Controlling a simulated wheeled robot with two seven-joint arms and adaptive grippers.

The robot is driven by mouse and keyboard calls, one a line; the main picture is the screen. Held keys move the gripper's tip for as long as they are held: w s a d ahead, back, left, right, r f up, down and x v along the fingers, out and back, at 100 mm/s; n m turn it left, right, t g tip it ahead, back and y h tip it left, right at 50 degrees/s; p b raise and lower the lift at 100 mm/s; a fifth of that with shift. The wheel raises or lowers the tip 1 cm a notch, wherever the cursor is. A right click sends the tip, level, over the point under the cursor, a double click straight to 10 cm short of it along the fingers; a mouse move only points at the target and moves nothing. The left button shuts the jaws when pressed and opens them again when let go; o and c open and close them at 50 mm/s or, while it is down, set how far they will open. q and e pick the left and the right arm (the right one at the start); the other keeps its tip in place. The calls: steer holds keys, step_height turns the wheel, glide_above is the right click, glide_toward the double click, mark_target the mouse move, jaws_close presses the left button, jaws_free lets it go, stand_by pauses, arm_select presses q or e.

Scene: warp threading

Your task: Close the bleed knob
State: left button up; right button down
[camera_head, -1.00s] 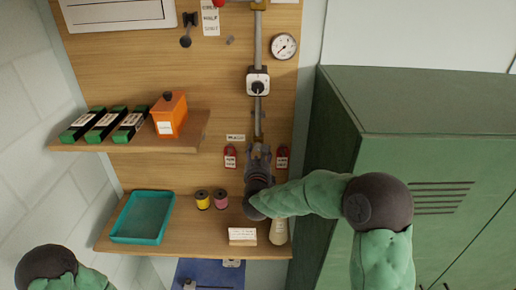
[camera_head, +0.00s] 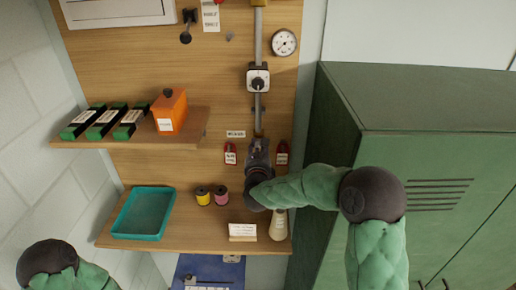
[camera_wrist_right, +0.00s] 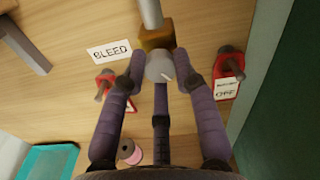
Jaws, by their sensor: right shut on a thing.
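The bleed knob (camera_wrist_right: 160,67) is a small, pale grey round knob with a white mark, just below a brass block at the bottom of a vertical pipe. A white "BLEED" label (camera_wrist_right: 110,50) is left of it in the right wrist view. My right gripper (camera_wrist_right: 160,62) has its dark purple fingers around the knob, shut on it. In the head view my right gripper (camera_head: 258,147) reaches up to the pipe's lower end and hides the knob. My left gripper is out of view; only part of the left arm shows at the lower left.
Below are a teal tray (camera_head: 121,233), yellow and pink spools and a white card on the lower shelf (camera_head: 190,243). A green cabinet (camera_head: 420,100) stands close on the right.

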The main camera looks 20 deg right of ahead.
steer(key=n+b, duration=0.2)
steer(key=b, duration=0.1)
steer(key=f+n+b, duration=0.1)
steer(key=n+b, duration=0.1)
steer(key=b, duration=0.1)
steer(key=shift+r+n+b, duration=0.1)
steer(key=shift+n+b, duration=0.4)
steer(key=shift+n, duration=0.1)
steer(key=n+b, duration=0.1)
steer(key=n, duration=0.1)
steer(key=shift+n+b, duration=0.35)
steer(key=shift+n, duration=0.05)
steer(key=n+b, duration=0.1)
steer(key=n, duration=0.2)
steer(key=shift+r+n, duration=0.15)
steer(key=shift+n, duration=0.15)
steer(key=n, duration=0.3)
steer(key=shift+n, duration=0.3)
steer(key=n, duration=0.2)
steer(key=n+p, duration=0.1)
steer(key=n, duration=0.1)
steer(key=shift+r+n, duration=0.2)
steer(key=shift+n, duration=0.1)
steer(key=n+p, duration=0.2)
steer(key=n, duration=0.3)
steer(key=shift+r, duration=0.1)
steer(key=shift+n+p, duration=1.25)
steer(key=shift+n, duration=1.25)
steer(key=shift+d+r, duration=0.1)
steer(key=shift+r, duration=0.05)
